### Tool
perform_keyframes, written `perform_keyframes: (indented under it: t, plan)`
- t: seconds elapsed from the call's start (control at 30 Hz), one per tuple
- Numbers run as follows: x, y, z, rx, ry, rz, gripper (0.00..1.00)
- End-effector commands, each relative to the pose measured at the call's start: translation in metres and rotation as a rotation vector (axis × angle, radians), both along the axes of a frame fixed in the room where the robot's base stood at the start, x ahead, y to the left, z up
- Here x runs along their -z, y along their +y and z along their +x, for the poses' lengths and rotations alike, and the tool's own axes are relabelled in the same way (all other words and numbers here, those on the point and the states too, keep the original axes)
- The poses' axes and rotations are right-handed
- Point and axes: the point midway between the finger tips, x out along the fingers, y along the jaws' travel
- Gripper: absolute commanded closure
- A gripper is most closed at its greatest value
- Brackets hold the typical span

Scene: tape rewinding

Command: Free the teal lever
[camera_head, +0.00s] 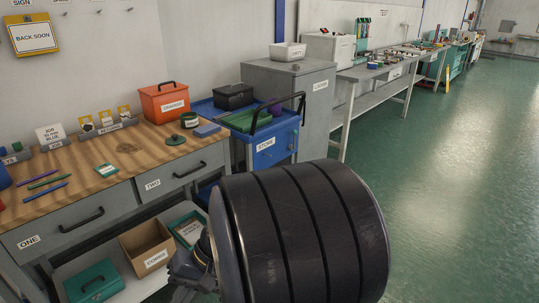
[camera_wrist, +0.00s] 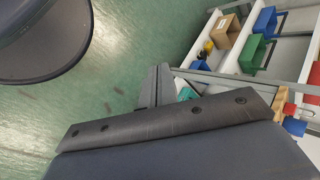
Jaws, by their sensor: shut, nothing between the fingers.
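I cannot make out a teal lever in either view. A teal box (camera_head: 93,283) with a handle sits on the lower shelf of the workbench, and a small teal-edged card (camera_head: 107,170) lies on the wooden top. My gripper (camera_wrist: 155,86) shows in the wrist view as grey fingers lying close together, shut and empty, above the green floor. A small teal piece (camera_wrist: 186,93) shows just beyond the fingers, partly hidden; I cannot tell what it is. In the head view my own arm covers the lower middle.
The workbench (camera_head: 75,200) holds an orange box (camera_head: 164,102), pens and a dark green disc (camera_head: 175,140). A cardboard box (camera_head: 146,247) stands on its shelf. A blue cart (camera_head: 272,142) and grey cabinet (camera_head: 290,85) stand beyond. Open floor (camera_head: 450,180) lies right.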

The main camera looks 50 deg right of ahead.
Motion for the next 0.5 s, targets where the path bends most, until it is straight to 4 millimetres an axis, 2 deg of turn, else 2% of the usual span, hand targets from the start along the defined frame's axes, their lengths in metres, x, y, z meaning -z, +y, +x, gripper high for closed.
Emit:
perform_keyframes:
  t: [0.03, 0.17, 0.3, 0.4, 0.5]
  plan:
    - [0.028, -0.014, 0.016, 0.052, -0.017, 0.072, 1.00]
    - [0.052, -0.051, 0.055, 0.167, -0.111, 0.248, 1.00]
    - [0.079, -0.109, 0.088, 0.298, -0.260, 0.410, 1.00]
    - [0.096, -0.155, 0.103, 0.388, -0.381, 0.496, 1.00]
    - [0.110, -0.196, 0.109, 0.463, -0.495, 0.553, 1.00]
